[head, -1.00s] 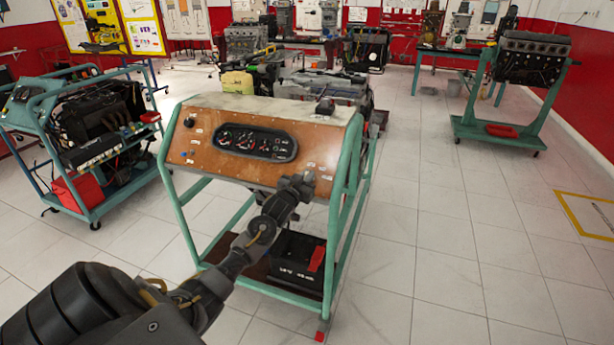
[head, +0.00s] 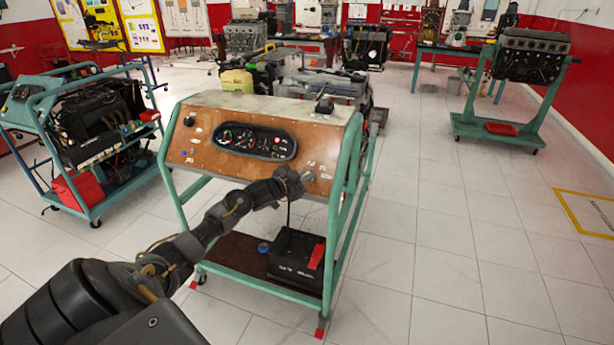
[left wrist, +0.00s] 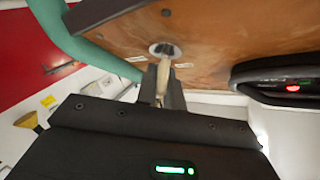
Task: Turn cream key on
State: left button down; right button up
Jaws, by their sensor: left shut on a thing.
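The cream key (left wrist: 163,75) shows in the left wrist view, its tip at a round metal switch (left wrist: 165,49) on the brown panel (left wrist: 210,45). My left gripper (left wrist: 161,88) is shut on the key's lower part. In the head view my left gripper (head: 294,183) is at the lower right of the brown panel (head: 215,165) on the green-framed trainer, and it hides the key and switch there. How far the key is turned cannot be told. My right gripper is not in view.
A dark gauge cluster (head: 255,141) sits in the panel's middle, and in the left wrist view a red light (left wrist: 292,88) is lit on it. A black battery (head: 295,258) stands on the trainer's lower shelf. Open floor (head: 440,250) lies to the right.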

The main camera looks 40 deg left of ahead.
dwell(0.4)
pick_arm(q)
jog(key=c, duration=1.5)
grip_release()
jog(key=shift+s, duration=0.1)
jog(key=s, duration=0.7)
jog(key=s+a+r+b, duration=0.1)
jog(key=s, duration=0.2)
jog(key=shift+s+a+r, duration=0.1)
jog(key=shift+s, duration=0.15)
